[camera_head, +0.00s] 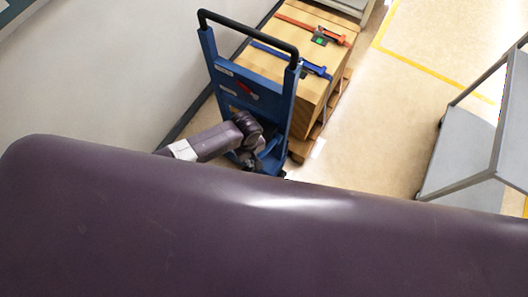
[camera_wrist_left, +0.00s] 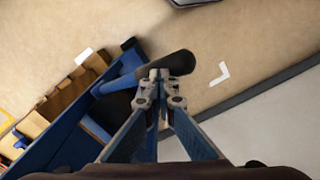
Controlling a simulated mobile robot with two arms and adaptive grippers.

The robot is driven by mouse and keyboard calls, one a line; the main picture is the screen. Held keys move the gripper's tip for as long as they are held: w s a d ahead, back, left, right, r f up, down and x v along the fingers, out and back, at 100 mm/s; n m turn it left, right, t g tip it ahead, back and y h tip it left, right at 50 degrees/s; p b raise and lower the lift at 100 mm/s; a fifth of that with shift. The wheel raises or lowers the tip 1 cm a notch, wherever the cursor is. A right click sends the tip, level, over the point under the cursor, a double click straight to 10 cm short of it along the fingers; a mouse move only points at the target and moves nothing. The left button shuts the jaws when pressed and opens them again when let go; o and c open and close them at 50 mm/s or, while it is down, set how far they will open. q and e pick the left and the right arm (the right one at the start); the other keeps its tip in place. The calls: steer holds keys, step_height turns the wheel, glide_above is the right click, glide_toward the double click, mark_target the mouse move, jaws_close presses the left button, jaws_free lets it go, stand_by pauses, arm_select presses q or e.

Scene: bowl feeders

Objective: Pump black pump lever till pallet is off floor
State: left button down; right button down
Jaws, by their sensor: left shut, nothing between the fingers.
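The pump lever (camera_wrist_left: 181,62) shows in the left wrist view as a blue rod with a thick black grip, sticking out from the blue pallet jack (camera_wrist_left: 62,132). My left gripper (camera_wrist_left: 157,76) is shut and empty. Its fingertips overlap the inner end of the black grip in this view; I cannot tell whether they touch it. In the head view my left wrist is at the lower part of the blue jack (camera_head: 225,72), and it hides the lever and the fingertips. The wooden pallet (camera_head: 299,151) is under the load; its gap to the floor is unclear. My right gripper is not in view.
The jack's black push handle (camera_head: 249,34) rises near the wall at left. A grey shelf cart (camera_head: 455,155) stands at right, with clear floor between.

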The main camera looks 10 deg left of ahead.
arm_select(q)
steer(key=shift+s+f, duration=0.15)
steer(key=s+a+f+b, duration=0.1)
steer(key=s+f+b, duration=0.1)
steer(key=f, duration=0.4)
steer(key=shift+s+a, duration=0.3)
steer(key=shift+s, duration=0.5)
steer(key=shift+w+f, duration=0.1)
steer(key=shift+f, duration=0.1)
step_height(320, 180, down, 6)
steer(key=s+b, duration=0.1)
steer(key=b, duration=0.3)
steer(key=shift+s+a, duration=0.3)
steer(key=shift+s, duration=0.05)
steer(key=shift+w+f, duration=0.1)
steer(key=shift+f, duration=0.1)
